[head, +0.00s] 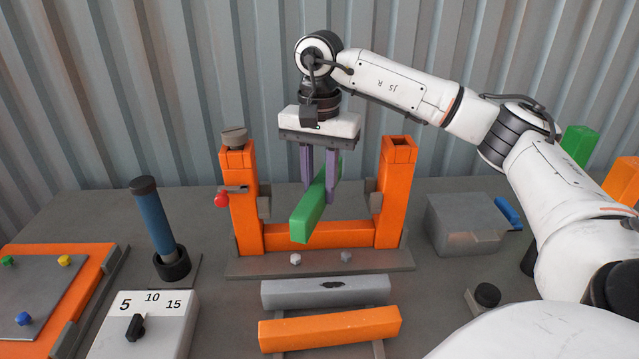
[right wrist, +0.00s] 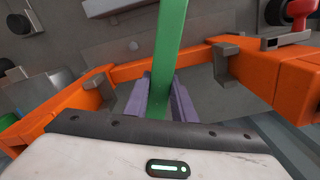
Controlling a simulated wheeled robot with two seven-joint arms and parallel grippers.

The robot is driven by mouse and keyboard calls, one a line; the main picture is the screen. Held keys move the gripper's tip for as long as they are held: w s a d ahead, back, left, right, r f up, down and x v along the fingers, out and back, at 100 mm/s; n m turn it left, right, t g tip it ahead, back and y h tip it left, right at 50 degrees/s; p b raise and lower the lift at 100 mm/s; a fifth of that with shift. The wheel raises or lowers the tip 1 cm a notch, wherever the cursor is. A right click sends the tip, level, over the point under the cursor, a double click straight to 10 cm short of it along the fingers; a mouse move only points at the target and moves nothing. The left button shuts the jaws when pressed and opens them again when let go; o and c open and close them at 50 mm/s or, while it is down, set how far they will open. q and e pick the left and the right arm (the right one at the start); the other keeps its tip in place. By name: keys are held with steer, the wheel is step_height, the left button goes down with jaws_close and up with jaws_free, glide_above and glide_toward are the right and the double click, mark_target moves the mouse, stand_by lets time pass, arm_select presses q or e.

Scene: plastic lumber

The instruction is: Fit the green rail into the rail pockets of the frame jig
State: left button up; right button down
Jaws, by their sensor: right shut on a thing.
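The green rail (head: 308,212) is held in my right gripper (head: 320,182), whose purple fingers are shut on it near its far part. The rail points toward the camera, crosswise to the frame jig, and hangs above the jig's orange lower bar (head: 345,234). The frame jig has an orange left post (head: 243,205) and an orange right post (head: 396,190), each with a grey bracket on its inner side: left bracket (head: 264,207), right bracket (head: 374,202). In the right wrist view the rail (right wrist: 168,50) runs up between the fingers, with a bracket (right wrist: 226,62) to its right. My left gripper is not seen.
A grey bar (head: 300,293) and an orange bar (head: 330,329) lie in front of the jig. A blue-handled tool (head: 153,220) stands left, behind a numbered dial box (head: 150,325). A red knob (head: 222,200) sticks out from the left post. A grey box (head: 462,224) stands right.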

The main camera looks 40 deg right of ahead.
mark_target(319, 183)
steer(key=c, duration=1.5)
jaws_free()
steer(key=shift+r, duration=0.45)
step_height(319, 183, up, 7)
steer(key=shift+f+p, duration=0.1)
steer(key=shift+p, duration=0.2)
step_height(319, 183, up, 5)
steer(key=p, duration=0.2)
steer(key=shift+r+p, duration=0.2)
steer(key=shift+p, duration=0.2)
